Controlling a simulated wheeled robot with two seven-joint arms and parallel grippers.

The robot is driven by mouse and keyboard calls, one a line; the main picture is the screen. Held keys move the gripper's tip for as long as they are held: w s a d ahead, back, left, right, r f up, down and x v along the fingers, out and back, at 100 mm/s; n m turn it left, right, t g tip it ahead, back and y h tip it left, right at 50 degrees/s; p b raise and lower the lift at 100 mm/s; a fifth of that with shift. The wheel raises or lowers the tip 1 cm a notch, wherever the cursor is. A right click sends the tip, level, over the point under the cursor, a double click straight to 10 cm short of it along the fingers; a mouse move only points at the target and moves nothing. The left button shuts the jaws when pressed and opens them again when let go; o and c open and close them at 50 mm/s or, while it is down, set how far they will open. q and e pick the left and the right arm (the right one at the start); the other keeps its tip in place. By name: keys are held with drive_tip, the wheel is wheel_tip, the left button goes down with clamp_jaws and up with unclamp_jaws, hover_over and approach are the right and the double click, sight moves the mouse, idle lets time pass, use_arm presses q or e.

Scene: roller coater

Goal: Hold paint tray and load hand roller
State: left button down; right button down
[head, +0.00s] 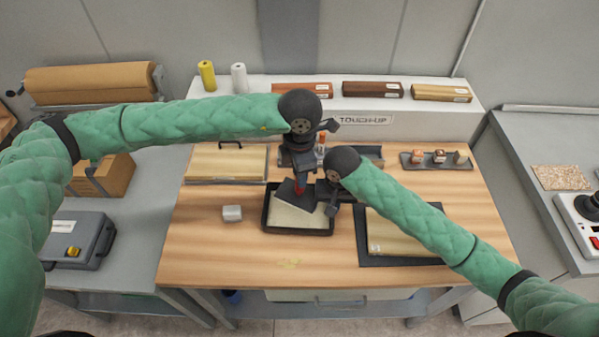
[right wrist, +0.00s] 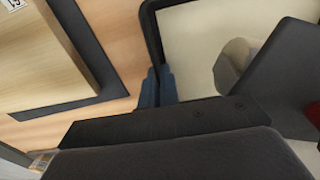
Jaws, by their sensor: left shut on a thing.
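The black-rimmed paint tray (head: 266,215) with pale paint inside lies on the wooden bench top; its rim also shows in the right wrist view (right wrist: 152,35).
A small white block (head: 232,213) stands left of the tray. A wood panel on a dark mat (head: 374,254) lies to the right, another panel (head: 228,164) behind left. A dark rack (head: 436,163) is at back right.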

use_arm(q)
drive_tip(key=shift+w+r, duration=0.3)
drive_tip(key=shift+r, duration=0.2)
use_arm(e)
drive_tip(key=shift+s+d+f, duration=0.25)
drive_tip(key=shift+d+f, duration=0.05)
drive_tip(key=shift+f, duration=0.3)
use_arm(q)
drive_tip(key=shift+w+a+r, duration=0.15)
drive_tip(key=shift+w+a, duration=0.05)
drive_tip(key=shift+a, duration=0.25)
drive_tip(key=shift+s+d+f, duration=0.2)
drive_tip(key=shift+d, duration=0.3)
use_arm(e)
drive_tip(key=shift+a+r, duration=0.1)
use_arm(q)
drive_tip(key=shift+f, duration=0.1)
use_arm(e)
drive_tip(key=c, duration=1.6)
unclamp_jaws()
drive_tip(key=shift+o, duration=0.2)
drive_tip(key=shift+w+a+r, duration=0.1)
drive_tip(key=shift+a, duration=0.05)
use_arm(q)
drive_tip(key=shift+s, duration=0.1)
use_arm(e)
drive_tip(key=shift+r, duration=0.1)
